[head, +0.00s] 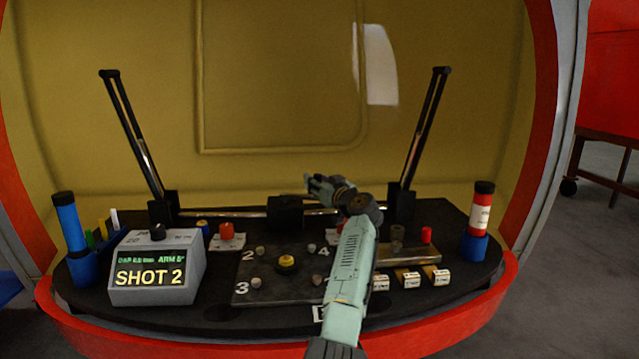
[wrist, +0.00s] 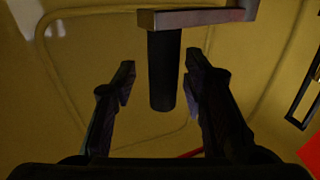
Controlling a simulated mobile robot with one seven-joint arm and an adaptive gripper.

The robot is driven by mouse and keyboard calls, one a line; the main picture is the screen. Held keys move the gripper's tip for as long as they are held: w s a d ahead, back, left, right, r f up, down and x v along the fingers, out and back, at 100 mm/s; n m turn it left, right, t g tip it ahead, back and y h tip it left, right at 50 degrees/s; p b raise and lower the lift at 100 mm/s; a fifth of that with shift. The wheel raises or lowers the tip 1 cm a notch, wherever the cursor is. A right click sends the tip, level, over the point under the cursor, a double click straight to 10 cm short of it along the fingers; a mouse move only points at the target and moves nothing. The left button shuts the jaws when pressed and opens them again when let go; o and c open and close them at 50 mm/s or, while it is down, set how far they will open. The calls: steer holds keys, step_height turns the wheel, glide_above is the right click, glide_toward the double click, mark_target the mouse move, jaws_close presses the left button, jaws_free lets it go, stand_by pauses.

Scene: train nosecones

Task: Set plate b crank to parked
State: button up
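In the wrist view a black cylindrical handle (wrist: 163,72) hangs from a grey metal crank arm (wrist: 195,18). My gripper (wrist: 160,80) is open, with one finger on each side of the handle and a visible gap at both sides; how far away the handle is in depth is hard to tell. In the head view my gripper (head: 312,184) is above the back of the black table, by the black centre block (head: 285,213) on the horizontal bar. The crank is not clear there, and no label marks it as plate b.
Two slotted posts (head: 130,130) (head: 425,125) lean outward at the back. A numbered plate (head: 262,290), a "SHOT 2" display box (head: 155,270), a blue cylinder (head: 68,222) and a red-white cylinder (head: 482,212) stand on the table. The curved yellow wall (head: 280,90) closes the back.

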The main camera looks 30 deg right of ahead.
steer(key=s+a, duration=0.1)
steer(key=s, duration=1.1)
